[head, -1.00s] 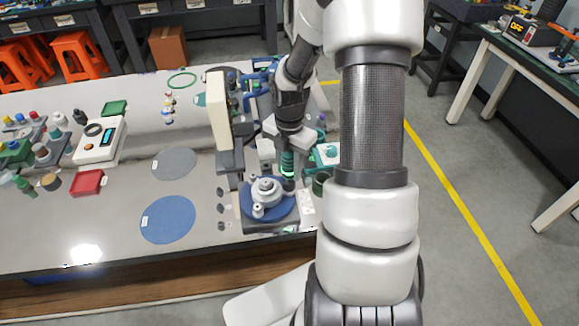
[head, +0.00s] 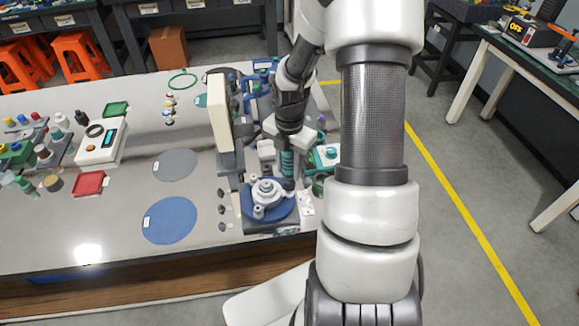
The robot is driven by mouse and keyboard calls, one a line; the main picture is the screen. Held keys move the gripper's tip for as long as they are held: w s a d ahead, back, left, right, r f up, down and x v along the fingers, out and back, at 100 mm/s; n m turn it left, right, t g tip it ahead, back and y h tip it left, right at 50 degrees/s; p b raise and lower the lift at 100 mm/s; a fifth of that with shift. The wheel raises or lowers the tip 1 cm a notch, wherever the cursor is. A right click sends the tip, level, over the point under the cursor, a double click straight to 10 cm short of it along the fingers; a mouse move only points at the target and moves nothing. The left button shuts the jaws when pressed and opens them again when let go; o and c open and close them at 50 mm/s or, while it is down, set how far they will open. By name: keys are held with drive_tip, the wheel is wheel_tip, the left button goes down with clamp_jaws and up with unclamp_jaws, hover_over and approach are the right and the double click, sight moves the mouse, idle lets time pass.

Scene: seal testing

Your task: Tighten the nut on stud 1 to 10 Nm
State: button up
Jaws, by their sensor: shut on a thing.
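My gripper (head: 288,160) is over the right part of the bench, pointing down. It is shut on a teal and dark tool (head: 287,163) that looks like a torque driver, held upright. The tool's lower end is just behind and right of a grey flanged fixture (head: 266,192) with short posts, on a round blue base (head: 284,208). Whether the tool touches a stud or nut cannot be told at this size. The separate studs and nuts are too small to tell apart, and my arm hides part of the area to the right.
A tall cream and grey stand (head: 221,115) rises close left of my gripper. A teal and white device (head: 325,156) is close on the right. Round blue (head: 169,220) and grey (head: 175,165) mats lie bare on the left. A white meter (head: 101,141) stands farther left.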

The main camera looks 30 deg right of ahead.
sight(290, 156)
drive_tip(key=shift+r+p, duration=1.6)
drive_tip(key=shift+r, duration=0.4)
